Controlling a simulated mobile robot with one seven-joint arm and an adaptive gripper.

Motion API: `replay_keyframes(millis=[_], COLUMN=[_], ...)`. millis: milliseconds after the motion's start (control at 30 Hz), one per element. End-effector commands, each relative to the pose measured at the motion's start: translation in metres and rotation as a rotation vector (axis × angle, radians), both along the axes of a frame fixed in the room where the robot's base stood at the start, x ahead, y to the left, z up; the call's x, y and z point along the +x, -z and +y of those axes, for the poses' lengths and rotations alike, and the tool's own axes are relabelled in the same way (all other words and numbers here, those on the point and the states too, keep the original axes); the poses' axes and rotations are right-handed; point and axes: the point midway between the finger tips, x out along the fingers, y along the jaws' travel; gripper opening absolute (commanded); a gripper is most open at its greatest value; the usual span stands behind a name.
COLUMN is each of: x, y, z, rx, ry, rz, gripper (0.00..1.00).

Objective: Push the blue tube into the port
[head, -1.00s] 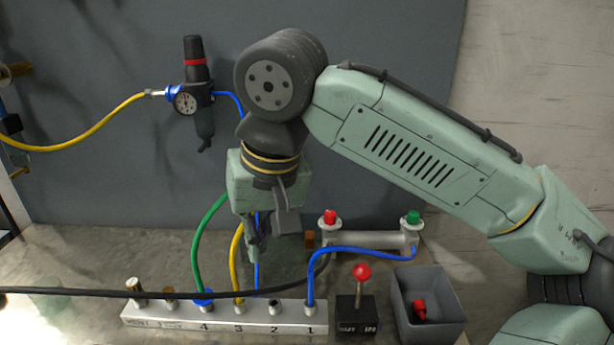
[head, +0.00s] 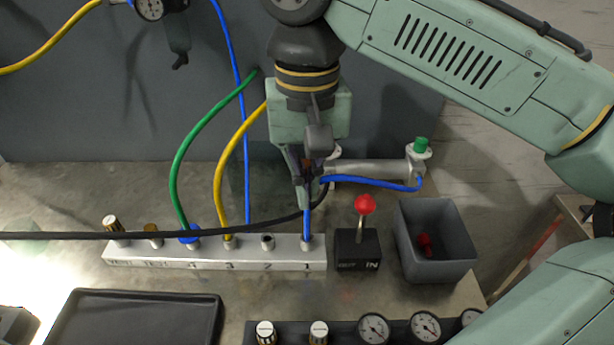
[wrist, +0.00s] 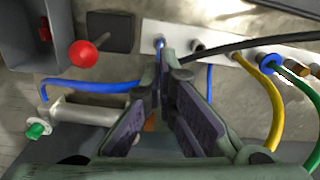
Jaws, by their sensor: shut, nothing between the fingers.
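A blue tube (head: 375,184) runs from the right end of a grey cylinder, passes behind my fingers and drops to port 1 (head: 307,243) on the metal manifold (head: 215,257). In the wrist view the blue tube (wrist: 85,87) comes in from the left and port 1 (wrist: 160,43) lies just beyond my fingertips. How deep the tube sits is too small to tell. My gripper (head: 304,203) points down above port 1, its fingertips shut and empty, close to the tube; I cannot tell whether they touch it. Port 2 (head: 268,242) has no tube.
A yellow tube (head: 218,190), a green tube (head: 176,175) and a black cable (head: 150,235) cross left of my gripper. A red-knobbed lever (head: 364,205) and a grey bin (head: 437,262) stand right. A dark tray (head: 140,325) lies in front.

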Motion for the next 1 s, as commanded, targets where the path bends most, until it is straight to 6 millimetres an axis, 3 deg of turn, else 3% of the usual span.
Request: replay_keyframes(millis=[1000], x=[0.0], y=[0.0061], z=[0.0005], rx=[0.001], ry=[-0.001], rz=[-0.001], gripper=[0.0])
